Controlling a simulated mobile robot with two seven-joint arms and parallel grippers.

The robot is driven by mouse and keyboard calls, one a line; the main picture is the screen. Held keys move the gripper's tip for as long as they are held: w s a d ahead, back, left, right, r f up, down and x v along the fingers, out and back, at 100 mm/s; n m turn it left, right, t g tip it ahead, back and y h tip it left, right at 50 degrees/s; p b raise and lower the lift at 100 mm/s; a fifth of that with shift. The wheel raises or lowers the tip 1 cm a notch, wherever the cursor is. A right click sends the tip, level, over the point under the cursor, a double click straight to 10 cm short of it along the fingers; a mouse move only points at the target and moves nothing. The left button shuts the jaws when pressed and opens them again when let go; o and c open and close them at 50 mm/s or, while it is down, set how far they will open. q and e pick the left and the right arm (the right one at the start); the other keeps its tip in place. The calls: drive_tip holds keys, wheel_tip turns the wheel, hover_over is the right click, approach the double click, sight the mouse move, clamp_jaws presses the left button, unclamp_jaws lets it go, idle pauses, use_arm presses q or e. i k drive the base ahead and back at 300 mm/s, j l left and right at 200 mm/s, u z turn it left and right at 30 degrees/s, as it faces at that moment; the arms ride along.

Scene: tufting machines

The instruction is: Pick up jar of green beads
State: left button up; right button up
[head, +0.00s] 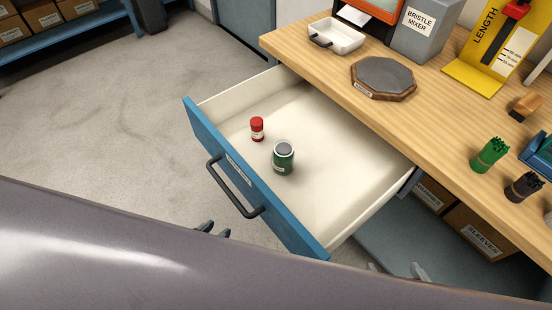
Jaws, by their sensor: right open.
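A green jar with a grey lid (283,160) stands upright in the open drawer, near its blue front. Its contents cannot be made out. My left gripper (213,230) shows only as dark fingertips outside the drawer front, below the handle; the rest is hidden behind my own grey body part in the foreground. My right gripper (397,271) shows as two pale fingertips, apart, below the right end of the drawer. Its jaws are open, and nothing shows between them. Neither gripper touches the jar.
A small red-capped jar (257,130) stands in the drawer (325,198), left of the green jar. The drawer has a dark handle (232,188). The wooden bench (440,122) borders it, with an octagonal block (383,76) and white tray (336,36). The drawer's right part is empty.

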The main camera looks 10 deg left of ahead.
sight(284, 153)
drive_tip(key=k+l+z, duration=0.1)
drive_tip(key=l, duration=0.25)
drive_tip(key=k+l, duration=0.2)
drive_tip(key=l, duration=0.15)
drive_tip(key=k+l+z, duration=0.15)
drive_tip(key=l, duration=0.25)
drive_tip(key=k+l+z, duration=0.1)
drive_tip(key=l, duration=0.25)
drive_tip(key=k+l+z, duration=0.1)
drive_tip(key=l, duration=0.3)
drive_tip(key=k+l, duration=0.1)
drive_tip(key=l, duration=0.3)
drive_tip(key=z, duration=0.05)
